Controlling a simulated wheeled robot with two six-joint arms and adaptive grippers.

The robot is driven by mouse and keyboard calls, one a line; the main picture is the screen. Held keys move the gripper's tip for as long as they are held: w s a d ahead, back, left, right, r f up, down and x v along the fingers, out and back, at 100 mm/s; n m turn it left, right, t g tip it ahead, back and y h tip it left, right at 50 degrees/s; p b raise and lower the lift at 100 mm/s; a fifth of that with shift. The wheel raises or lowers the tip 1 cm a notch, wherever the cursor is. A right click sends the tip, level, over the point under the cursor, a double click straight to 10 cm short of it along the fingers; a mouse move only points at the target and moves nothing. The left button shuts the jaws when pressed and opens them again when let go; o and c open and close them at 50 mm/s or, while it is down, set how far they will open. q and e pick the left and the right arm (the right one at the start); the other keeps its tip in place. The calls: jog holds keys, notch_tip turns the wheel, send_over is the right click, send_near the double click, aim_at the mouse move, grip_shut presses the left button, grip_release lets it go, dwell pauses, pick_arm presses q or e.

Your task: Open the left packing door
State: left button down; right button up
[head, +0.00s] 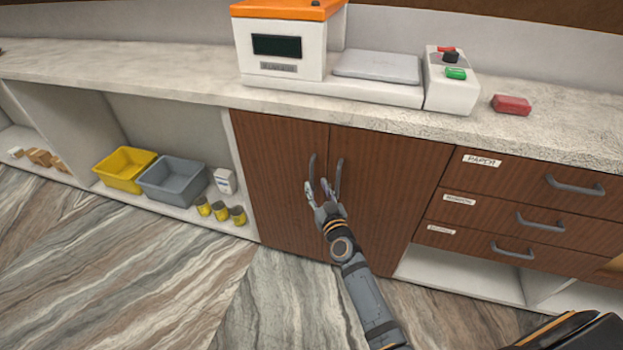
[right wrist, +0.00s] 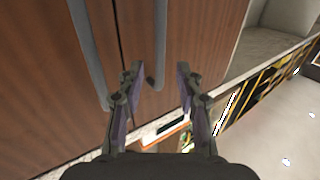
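The left packing door (head: 270,170) is a brown wood panel, shut flush beside the right door (head: 395,190). In the right wrist view, which looks turned over, the left door's handle (right wrist: 161,40) lines up between the open fingers (right wrist: 158,76). I cannot tell whether they touch it. The other handle (right wrist: 88,50) is outside the fingers. My left gripper is out of view.
A counter (head: 150,75) runs above the doors with an orange-topped scale (head: 285,45) on it. Drawers (head: 520,190) with handles are right of the doors. An open shelf left of them holds a yellow bin (head: 125,168), a grey bin (head: 172,182) and yellow tins (head: 221,211).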

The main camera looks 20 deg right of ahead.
aim_at(312, 177)
jog(key=w, duration=0.4)
jog(key=shift+w, duration=0.35)
grip_shut()
